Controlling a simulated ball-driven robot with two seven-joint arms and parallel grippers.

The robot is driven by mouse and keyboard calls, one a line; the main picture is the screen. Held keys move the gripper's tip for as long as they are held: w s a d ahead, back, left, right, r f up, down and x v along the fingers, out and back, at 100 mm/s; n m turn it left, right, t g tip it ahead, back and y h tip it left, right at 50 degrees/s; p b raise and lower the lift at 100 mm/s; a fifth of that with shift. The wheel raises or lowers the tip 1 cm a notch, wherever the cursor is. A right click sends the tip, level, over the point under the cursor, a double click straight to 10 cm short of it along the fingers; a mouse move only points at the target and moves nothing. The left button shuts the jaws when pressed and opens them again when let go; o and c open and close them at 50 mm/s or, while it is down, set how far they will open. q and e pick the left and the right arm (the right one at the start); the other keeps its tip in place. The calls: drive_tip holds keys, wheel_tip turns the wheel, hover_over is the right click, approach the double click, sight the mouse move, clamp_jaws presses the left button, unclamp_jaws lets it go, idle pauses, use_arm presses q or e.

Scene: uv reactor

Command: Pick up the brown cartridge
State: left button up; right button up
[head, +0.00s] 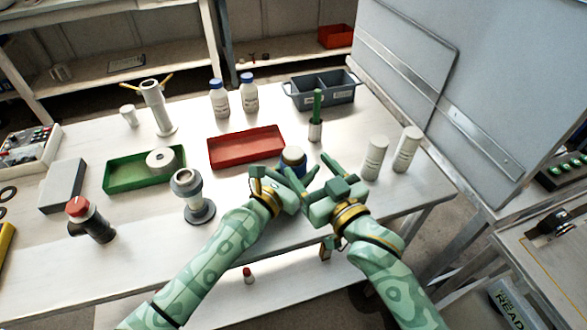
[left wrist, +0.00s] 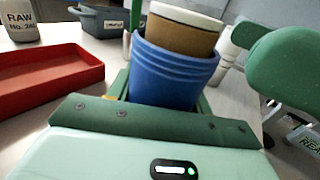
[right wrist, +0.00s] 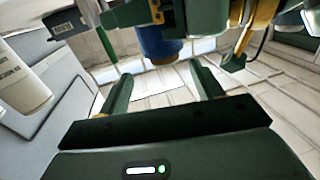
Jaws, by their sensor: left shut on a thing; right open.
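The brown cartridge (left wrist: 182,32) shows in the left wrist view as a brown band with a pale rim, above a blue ribbed lower part (left wrist: 172,72). In the head view its pale top and blue side (head: 292,157) show just beyond my grippers. My left gripper (head: 278,180) is shut on it; the fingers are partly hidden behind it in the left wrist view. My right gripper (head: 312,177) is open and empty, close on the right. In the right wrist view, the blue part (right wrist: 158,43) is ahead of the right gripper's spread fingers (right wrist: 163,82).
A red tray (head: 246,148) and a green tray (head: 118,174) lie to the left. A grey flanged stand (head: 195,200) is near the left arm. Two white cylinders (head: 374,158) stand to the right. A green-topped stick (head: 316,115) and a grey bin (head: 325,92) are behind.

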sight(289, 147)
drive_tip(key=x, duration=0.8)
drive_tip(key=shift+s+a+f, duration=0.1)
drive_tip(key=shift+a, duration=0.3)
drive_tip(key=c, duration=1.4)
wheel_tip(289, 147, up, 18)
use_arm(q)
drive_tip(key=o, duration=1.1)
drive_tip(key=shift+o, duration=0.2)
